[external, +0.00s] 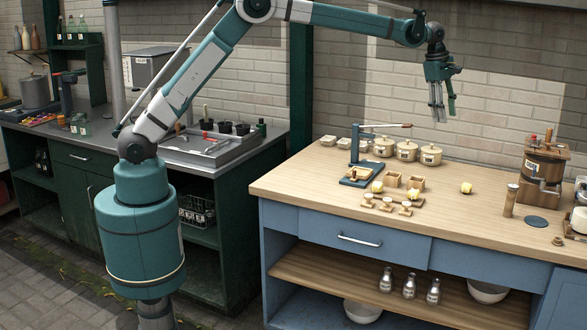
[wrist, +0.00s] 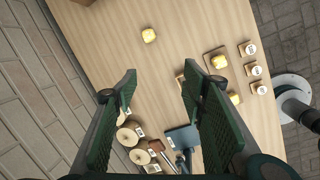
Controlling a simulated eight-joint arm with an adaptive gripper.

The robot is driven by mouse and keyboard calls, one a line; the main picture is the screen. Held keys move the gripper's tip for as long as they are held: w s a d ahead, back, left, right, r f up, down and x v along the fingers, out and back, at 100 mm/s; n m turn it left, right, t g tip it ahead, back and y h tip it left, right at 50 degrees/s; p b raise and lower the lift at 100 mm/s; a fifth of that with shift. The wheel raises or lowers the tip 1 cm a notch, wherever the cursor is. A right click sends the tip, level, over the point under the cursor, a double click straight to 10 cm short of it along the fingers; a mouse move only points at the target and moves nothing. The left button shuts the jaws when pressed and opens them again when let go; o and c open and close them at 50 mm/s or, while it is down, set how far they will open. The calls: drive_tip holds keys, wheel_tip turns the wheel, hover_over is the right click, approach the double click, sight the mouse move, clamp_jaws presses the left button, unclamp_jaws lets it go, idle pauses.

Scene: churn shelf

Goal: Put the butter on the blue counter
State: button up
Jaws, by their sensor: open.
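My gripper (external: 441,105) is open and empty, raised high above the back of the blue counter (external: 490,178), which has a pale wooden top. In the wrist view its two green fingers (wrist: 160,72) stand wide apart above the wooden top. A yellow lump that looks like butter (external: 466,188) lies alone on the counter; it also shows in the wrist view (wrist: 149,35), beyond the fingertips. Which lump is the task's butter I cannot tell.
A blue press with a lever (external: 358,165) and lidded pots (external: 407,151) stand at the back left of the counter. Small wooden boxes (external: 392,180) and stamps (external: 386,205) sit in front. A wooden churn (external: 543,172) stands right. The counter between is mostly clear.

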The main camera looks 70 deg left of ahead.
drive_tip(key=s+a+r+m+t, duration=0.15)
drive_tip(key=s+r+m, duration=0.3)
drive_tip(key=s, duration=0.65)
drive_tip(key=s+a+r+m, duration=0.25)
drive_tip(key=s+r, duration=0.25)
drive_tip(key=s, duration=0.7)
drive_tip(key=s+a+r+m+t, duration=0.15)
drive_tip(key=s+r+m, duration=0.3)
drive_tip(key=s, duration=0.65)
drive_tip(key=s+a+f+m, duration=0.1)
drive_tip(key=s+f+m, duration=0.2)
drive_tip(key=s, duration=0.8)
drive_tip(key=s+a+f+m+t, duration=0.1)
drive_tip(key=s+f+m, duration=0.2)
drive_tip(key=s, duration=0.9)
drive_tip(key=s+a+f+m+y, duration=0.1)
drive_tip(key=s+f+m, duration=0.3)
drive_tip(key=s+f, duration=0.3)
drive_tip(key=s, duration=0.5)
drive_tip(key=shift+s+a+f+t, duration=0.2)
drive_tip(key=shift+a+f+t, duration=0.15)
drive_tip(key=shift+f+t, duration=0.05)
